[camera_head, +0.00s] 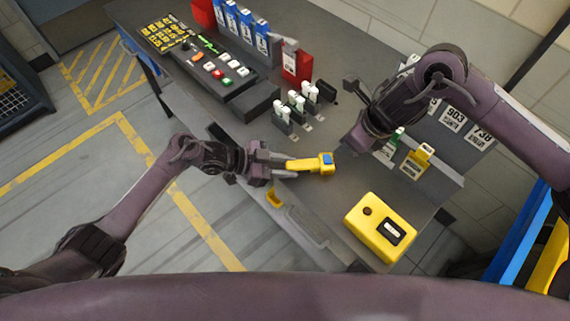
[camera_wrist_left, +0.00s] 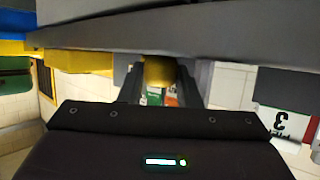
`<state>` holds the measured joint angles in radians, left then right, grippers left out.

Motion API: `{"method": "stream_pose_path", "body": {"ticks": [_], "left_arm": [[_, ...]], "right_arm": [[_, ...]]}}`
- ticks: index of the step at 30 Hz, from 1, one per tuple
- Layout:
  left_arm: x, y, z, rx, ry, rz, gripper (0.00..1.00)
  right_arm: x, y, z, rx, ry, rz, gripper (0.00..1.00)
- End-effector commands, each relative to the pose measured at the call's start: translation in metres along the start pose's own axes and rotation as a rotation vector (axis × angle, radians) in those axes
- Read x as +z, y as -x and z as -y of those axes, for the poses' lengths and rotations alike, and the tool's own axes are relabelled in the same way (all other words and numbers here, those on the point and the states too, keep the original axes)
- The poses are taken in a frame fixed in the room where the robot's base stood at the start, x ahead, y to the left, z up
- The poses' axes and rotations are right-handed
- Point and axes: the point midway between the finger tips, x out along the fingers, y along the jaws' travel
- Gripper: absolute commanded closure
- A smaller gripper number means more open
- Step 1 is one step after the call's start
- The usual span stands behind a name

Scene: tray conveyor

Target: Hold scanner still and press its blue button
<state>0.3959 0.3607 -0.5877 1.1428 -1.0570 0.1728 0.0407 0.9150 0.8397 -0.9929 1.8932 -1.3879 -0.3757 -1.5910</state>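The yellow scanner (camera_head: 311,164) has a blue button (camera_head: 327,159) on its wide right end. My left gripper (camera_head: 284,165) is shut on the scanner's handle end and holds it over the grey bench. In the left wrist view the yellow handle (camera_wrist_left: 158,70) sits between the two dark fingers of my left gripper (camera_wrist_left: 158,88). My right gripper (camera_head: 358,146) is up and to the right of the blue button, apart from the scanner. Its fingertips are hard to make out, so I cannot tell whether it is open.
A yellow box (camera_head: 372,243) with a dark button and display stands at the bench's lower right. A small yellow holder (camera_head: 275,198) is at the front edge. Several white-topped items (camera_head: 300,101) stand behind the scanner. A control panel (camera_head: 240,98) and a red container (camera_head: 296,66) are further back.

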Motion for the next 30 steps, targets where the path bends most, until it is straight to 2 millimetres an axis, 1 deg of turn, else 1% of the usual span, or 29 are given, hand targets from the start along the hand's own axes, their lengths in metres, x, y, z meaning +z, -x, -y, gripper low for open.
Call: {"method": "stream_pose_path", "body": {"ticks": [1,6,12,14,15,30], "left_arm": [[0.0001,0.0002,0.0001,0.000,0.000,0.000,0.78],[0.0001,0.0002,0.0001,0.000,0.000,0.000,0.99],[0.0002,0.0003,0.0001,0.000,0.000,0.000,0.99],[0.0002,0.0003,0.0001,0.000,0.000,0.000,0.99],[0.0002,0.0004,0.0002,-0.001,0.000,0.000,0.99],[0.0002,0.0004,0.0002,-0.001,0.000,0.001,0.99]], "right_arm": [[0.0000,0.0000,0.0000,0.000,0.000,0.000,0.64],[0.0000,0.0000,0.0000,0.000,0.000,0.000,0.64],[0.0000,0.0000,0.0000,0.000,0.000,0.000,0.90],[0.0000,0.0000,0.0000,0.000,0.000,0.000,0.98],[0.0000,0.0000,0.0000,0.000,0.000,0.000,1.00],[0.0000,0.0000,0.0000,0.000,0.000,0.000,1.00]]}}
